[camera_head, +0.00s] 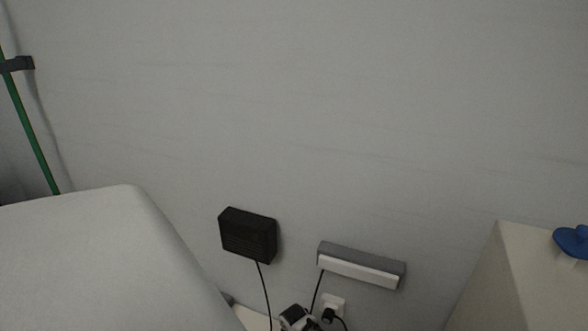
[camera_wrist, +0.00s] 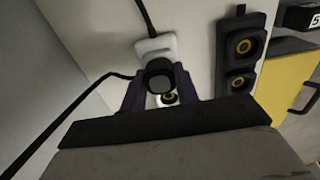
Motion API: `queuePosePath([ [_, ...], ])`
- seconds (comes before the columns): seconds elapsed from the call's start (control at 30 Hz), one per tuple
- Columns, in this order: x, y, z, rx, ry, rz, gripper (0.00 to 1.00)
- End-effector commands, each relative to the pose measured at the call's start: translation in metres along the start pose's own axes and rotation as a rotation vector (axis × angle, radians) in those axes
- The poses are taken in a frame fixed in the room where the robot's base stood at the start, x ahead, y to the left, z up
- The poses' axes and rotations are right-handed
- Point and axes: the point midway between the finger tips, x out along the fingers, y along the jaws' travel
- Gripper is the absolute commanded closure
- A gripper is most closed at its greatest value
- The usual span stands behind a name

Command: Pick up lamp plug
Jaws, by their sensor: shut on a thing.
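My gripper (camera_wrist: 158,80) shows in the wrist view with its dark fingers on both sides of a round black plug, taken to be the lamp plug (camera_wrist: 160,74). The gripper is shut on it. The plug is in front of a white socket piece (camera_wrist: 156,46); I cannot tell whether it is seated in it. In the head view my gripper (camera_head: 294,318) is at the bottom edge, and the plug in it cannot be made out. A grey and white bar lamp (camera_head: 360,267) is on the wall above, with a black cord running down toward my gripper.
A wall socket (camera_head: 333,302) with a black plug (camera_head: 328,315) is just right of my gripper. A black box (camera_head: 248,236) hangs on the wall with a cord. A dark strip with yellow-ringed sockets (camera_wrist: 240,48) and a yellow panel (camera_wrist: 285,85) are at right in the wrist view.

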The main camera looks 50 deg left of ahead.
Motion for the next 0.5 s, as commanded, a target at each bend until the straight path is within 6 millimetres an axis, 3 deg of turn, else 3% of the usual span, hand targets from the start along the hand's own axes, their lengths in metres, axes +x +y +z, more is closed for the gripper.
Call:
queuePosePath([
  [0.27, -0.005, 0.000, 0.000, 0.000, 0.000, -0.001, 1.00],
  [0.5, -0.039, 0.000, 0.000, 0.001, 0.003, 0.001, 1.00],
])
